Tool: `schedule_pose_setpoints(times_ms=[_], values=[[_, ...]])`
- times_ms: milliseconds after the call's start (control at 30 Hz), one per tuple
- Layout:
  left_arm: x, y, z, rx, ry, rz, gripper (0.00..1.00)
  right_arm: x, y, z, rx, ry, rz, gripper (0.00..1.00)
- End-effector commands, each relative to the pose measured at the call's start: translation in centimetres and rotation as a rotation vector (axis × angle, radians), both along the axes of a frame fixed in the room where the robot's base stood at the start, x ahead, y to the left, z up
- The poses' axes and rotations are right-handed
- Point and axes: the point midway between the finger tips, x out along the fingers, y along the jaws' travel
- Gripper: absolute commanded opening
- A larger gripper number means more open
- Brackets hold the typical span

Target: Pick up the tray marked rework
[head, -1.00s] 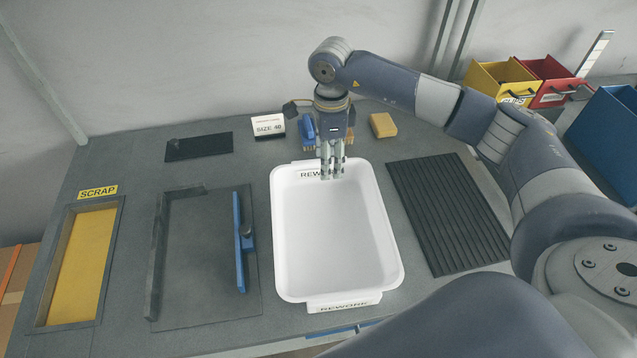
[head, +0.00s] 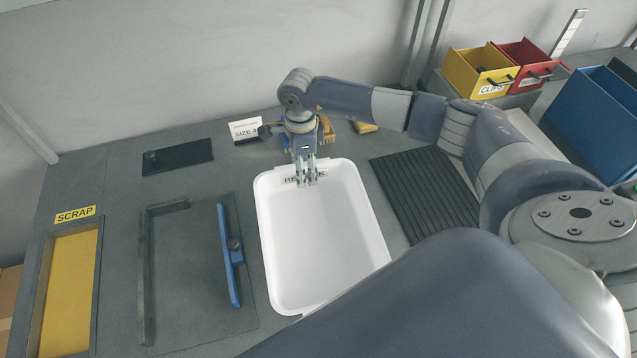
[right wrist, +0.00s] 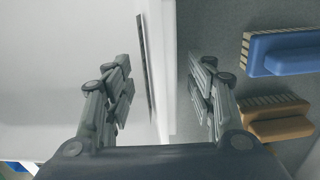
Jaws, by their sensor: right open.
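The white tray marked REWORK (head: 320,245) sits on the grey bench in the head view, and it looks empty. Its far-end label is partly hidden behind my fingers, and my arm covers its near end. My right gripper (head: 306,180) points down at the tray's far wall. In the right wrist view the open fingers (right wrist: 165,100) stand on either side of the tray's far rim (right wrist: 162,70), with gaps on both sides. My left gripper is not in view.
Blue (right wrist: 285,52) and tan (right wrist: 273,119) brushes lie just beyond the far rim. A size card (head: 246,129) stands behind. A ribbed black mat (head: 425,195) is right of the tray; a fixture with a blue bar (head: 229,255) is left. A yellow scrap opening (head: 70,290) is far left.

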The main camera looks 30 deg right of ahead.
Motion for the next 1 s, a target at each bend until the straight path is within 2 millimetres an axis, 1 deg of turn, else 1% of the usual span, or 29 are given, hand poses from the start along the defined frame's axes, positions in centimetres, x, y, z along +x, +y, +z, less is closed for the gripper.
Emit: schedule_pose_setpoints(times_ms=[33,100,200,433,467,500,567,600,667,1000], values=[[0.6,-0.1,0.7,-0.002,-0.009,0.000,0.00,0.0,0.1,-0.5,0.000,0.002,-0.001,0.51],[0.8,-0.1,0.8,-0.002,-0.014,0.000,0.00,0.0,0.1,-1.5,0.001,0.002,-0.001,0.51],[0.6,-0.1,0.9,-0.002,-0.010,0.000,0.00,0.0,0.0,-2.2,0.000,0.000,-0.001,0.51],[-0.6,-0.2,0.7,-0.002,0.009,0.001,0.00,0.1,0.0,-2.4,-0.001,-0.002,0.000,0.51],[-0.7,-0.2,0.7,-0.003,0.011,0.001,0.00,0.1,0.0,-2.4,-0.001,-0.002,0.000,0.44],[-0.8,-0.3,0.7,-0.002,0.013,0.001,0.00,0.1,0.0,-2.3,-0.001,-0.002,0.000,0.35],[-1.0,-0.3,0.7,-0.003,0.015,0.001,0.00,0.1,0.0,-2.3,-0.001,-0.002,0.000,0.22],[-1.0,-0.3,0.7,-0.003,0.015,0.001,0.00,0.1,0.0,-2.3,0.000,-0.001,0.000,0.13],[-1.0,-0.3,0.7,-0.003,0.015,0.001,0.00,0.1,0.0,-2.3,0.000,-0.001,0.000,0.00],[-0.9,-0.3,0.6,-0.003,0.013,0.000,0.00,0.1,0.0,-2.2,0.000,-0.002,-0.001,0.00]])
